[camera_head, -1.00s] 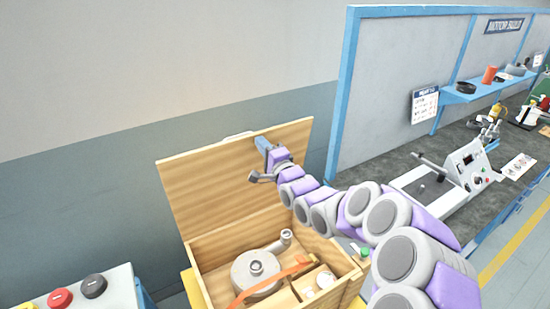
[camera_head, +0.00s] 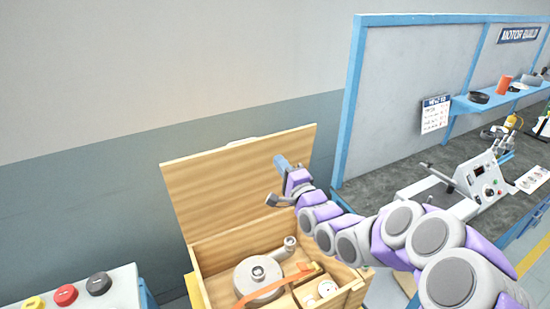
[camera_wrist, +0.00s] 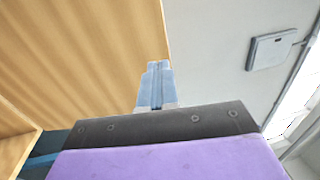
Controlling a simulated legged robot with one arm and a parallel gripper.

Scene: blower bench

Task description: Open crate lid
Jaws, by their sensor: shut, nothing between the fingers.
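The wooden crate (camera_head: 337,303) stands at the bottom middle of the head view. Its lid (camera_head: 225,185) is raised and leans up at the back, so the inside is open to view. A white handle shows at the lid's top edge. My gripper (camera_head: 281,161) is shut and empty, in front of the lid's right part. In the wrist view the closed blue fingers (camera_wrist: 157,82) point past the lid's edge, with the lid's wood (camera_wrist: 75,65) on the left. I cannot tell whether the fingers touch the lid.
Inside the crate are a grey blower housing (camera_head: 258,276), an orange strap (camera_head: 285,287) and a small compartment with white parts. A button panel (camera_head: 85,292) is at the lower left. The workbench (camera_head: 385,175) with a blue-framed partition stands on the right.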

